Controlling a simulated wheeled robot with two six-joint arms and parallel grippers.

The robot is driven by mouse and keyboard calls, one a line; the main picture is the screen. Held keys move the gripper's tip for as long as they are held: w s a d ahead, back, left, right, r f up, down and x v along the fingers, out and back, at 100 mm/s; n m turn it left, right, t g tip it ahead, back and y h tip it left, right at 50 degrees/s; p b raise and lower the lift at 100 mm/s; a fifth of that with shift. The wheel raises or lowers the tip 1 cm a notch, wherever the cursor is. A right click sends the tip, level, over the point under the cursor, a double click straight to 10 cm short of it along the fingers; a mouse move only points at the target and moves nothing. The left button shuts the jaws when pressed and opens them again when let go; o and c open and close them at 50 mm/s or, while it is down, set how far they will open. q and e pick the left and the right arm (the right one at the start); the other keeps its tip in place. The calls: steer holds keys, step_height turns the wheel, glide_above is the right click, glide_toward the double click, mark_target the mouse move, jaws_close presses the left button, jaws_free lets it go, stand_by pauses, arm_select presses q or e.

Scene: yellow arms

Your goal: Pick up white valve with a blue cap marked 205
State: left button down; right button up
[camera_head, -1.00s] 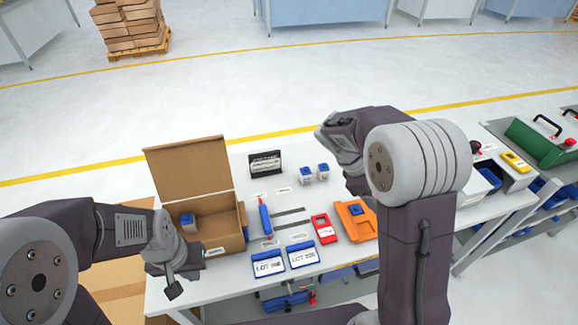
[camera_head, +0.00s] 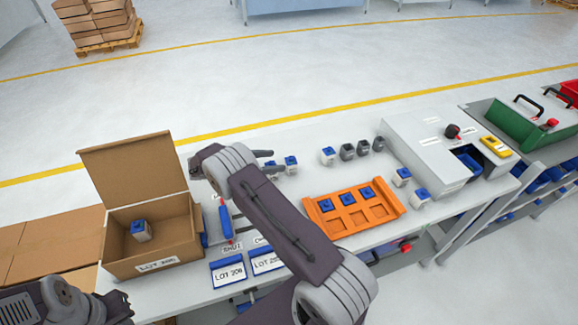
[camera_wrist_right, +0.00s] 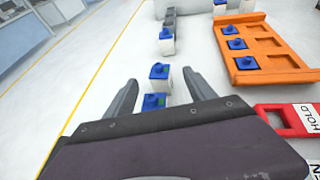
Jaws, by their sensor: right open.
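Two white valves with blue caps stand close together at my right gripper (camera_head: 269,161): one valve (camera_head: 291,164) shows just right of the fingers, the other is mostly hidden by them. In the right wrist view, the open, empty fingers (camera_wrist_right: 161,92) flank the nearer valve (camera_wrist_right: 153,101), and the farther valve (camera_wrist_right: 160,72) stands just beyond. Other blue-capped valves stand at the back (camera_head: 328,156), at the right (camera_head: 401,177) and near the front edge (camera_head: 419,198). No cap number is readable. My left arm shows at lower left; its fingers are out of view.
An orange tray (camera_head: 388,216) holds three blue-capped pieces. A cardboard box (camera_head: 160,265) holds another valve (camera_head: 141,231). Grey parts (camera_head: 363,148) stand behind, beside a grey case (camera_head: 410,140). Blue-edged lot cards (camera_head: 228,271) lie at the front.

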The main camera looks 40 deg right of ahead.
mark_target(289, 159)
steer(key=p+x, duration=0.1)
steer(key=x, duration=0.4)
steer(key=shift+w+d, duration=0.15)
steer(key=shift+d, duration=0.15)
steer(key=shift+d+f, duration=0.2)
steer(key=shift+d, duration=0.1)
steer(key=shift+a, duration=0.1)
jaws_close()
